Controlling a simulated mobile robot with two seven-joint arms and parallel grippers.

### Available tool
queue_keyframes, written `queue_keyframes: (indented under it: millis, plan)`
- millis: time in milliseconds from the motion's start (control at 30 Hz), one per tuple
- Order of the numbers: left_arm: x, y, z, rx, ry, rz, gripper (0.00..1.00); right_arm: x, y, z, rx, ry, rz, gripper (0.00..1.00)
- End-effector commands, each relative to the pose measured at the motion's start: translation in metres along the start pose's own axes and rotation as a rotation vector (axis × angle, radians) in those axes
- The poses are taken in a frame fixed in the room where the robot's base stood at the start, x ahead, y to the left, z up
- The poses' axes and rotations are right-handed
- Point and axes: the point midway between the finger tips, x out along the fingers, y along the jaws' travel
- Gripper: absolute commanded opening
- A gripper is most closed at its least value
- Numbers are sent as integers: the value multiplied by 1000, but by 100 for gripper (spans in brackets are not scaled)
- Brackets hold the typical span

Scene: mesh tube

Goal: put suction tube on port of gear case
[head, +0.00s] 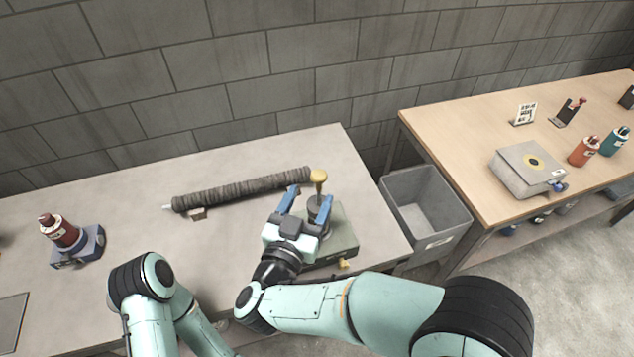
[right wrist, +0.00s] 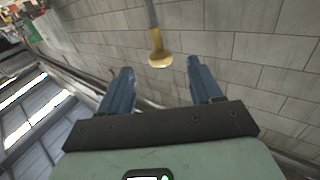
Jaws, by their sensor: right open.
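The gear case (head: 343,234) is a grey-green box near the right end of the grey table. A thin stem with a brass-yellow head (head: 318,176), likely the suction tube, stands upright over a dark round part on the case. Its lower end and the port are hard to make out. My right gripper (head: 305,197) is open with blue fingers, close to the stem. In the right wrist view the yellow head (right wrist: 160,60) shows beyond and between the spread fingertips (right wrist: 160,70), with nothing clasped. My left arm is at the bottom; its gripper is out of view.
A long dark ribbed roll (head: 245,190) lies behind the gripper, near a small block (head: 198,214). A red bottle (head: 59,231) on a blue-grey base stands at left. A grey bin (head: 425,205) stands between this table (head: 120,187) and a wooden bench (head: 450,130).

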Motion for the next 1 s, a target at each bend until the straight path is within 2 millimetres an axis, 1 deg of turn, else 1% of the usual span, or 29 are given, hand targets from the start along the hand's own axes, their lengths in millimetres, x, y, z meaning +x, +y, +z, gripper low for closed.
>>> queue_keyframes:
  millis: [33, 100, 200, 300, 1000]
  plan:
    - [2, -1, 0, 0, -1, 0, 93, -10, -1, 0, 1, 1, -4, 64]
    - [4, -1, 0, 0, -1, 0, 93, -20, 0, 0, 1, 0, -3, 64]
    - [5, -2, 0, -1, -2, -1, 93, -31, 0, 0, 1, 0, -1, 64]
    - [5, -2, 1, -1, -2, -1, 93, -36, 0, 0, 0, 1, 0, 64]
    - [5, -2, 0, 0, -1, 0, 93, -37, 0, 0, 0, 1, 0, 64]
